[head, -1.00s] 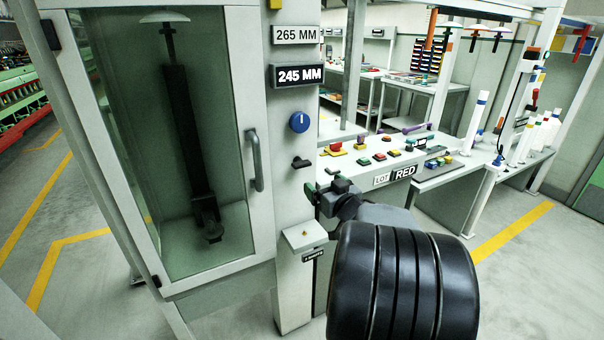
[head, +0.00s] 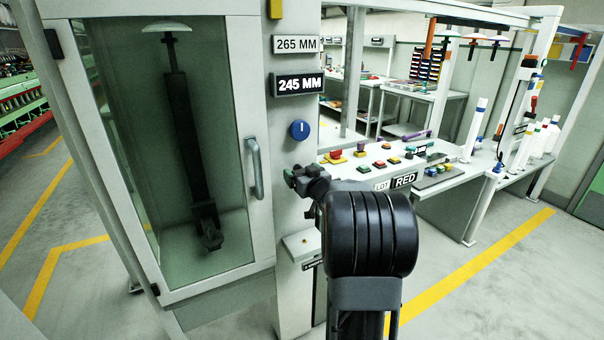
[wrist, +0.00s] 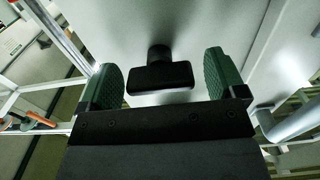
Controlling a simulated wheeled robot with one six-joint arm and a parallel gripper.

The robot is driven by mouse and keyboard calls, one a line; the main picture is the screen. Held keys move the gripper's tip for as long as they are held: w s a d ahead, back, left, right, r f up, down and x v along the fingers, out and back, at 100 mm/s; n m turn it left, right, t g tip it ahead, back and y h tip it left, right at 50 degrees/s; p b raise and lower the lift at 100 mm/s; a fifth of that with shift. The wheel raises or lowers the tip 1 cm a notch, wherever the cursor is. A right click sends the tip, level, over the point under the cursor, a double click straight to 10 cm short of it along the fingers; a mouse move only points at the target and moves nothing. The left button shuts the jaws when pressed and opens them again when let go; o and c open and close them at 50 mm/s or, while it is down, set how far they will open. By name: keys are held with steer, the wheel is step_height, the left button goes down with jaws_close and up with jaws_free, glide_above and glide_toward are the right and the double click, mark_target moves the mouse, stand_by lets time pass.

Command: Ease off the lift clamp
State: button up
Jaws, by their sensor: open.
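A black T-shaped handle (wrist: 162,76), which looks like the lift clamp, sticks out from the pale post (head: 284,225). In the wrist view it sits between the two green-padded fingers of my gripper (wrist: 165,84), with a gap on each side. The fingers are open and do not appear to touch it. In the head view my gripper (head: 297,178) is at the post below the blue knob (head: 300,129), and it hides the handle there. Signs reading 265 MM (head: 296,44) and 245 MM (head: 298,84) are above the knob.
A glass-fronted cabinet (head: 264,235) with a vertical grip (head: 255,168) stands left of the post, with a dark column (head: 188,140) inside. A small pale box (head: 298,243) is below my gripper. A console with coloured buttons (head: 388,161) is to the right. Floor is clear at far right.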

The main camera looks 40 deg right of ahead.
steer(key=c, duration=0.9)
steer(key=shift+f+n+b, duration=0.1)
steer(key=shift+n+b, duration=0.2)
steer(key=shift+b, duration=0.1)
steer(key=shift+f+n+b, duration=0.1)
steer(key=shift+n+b, duration=0.9)
steer(key=n+b, duration=0.5)
steer(key=n, duration=0.1)
steer(key=n+b, duration=0.3)
steer(key=n, duration=0.2)
steer(key=shift+n, duration=0.4)
steer(key=shift+n+b, duration=1.2)
steer(key=shift+n, duration=0.5)
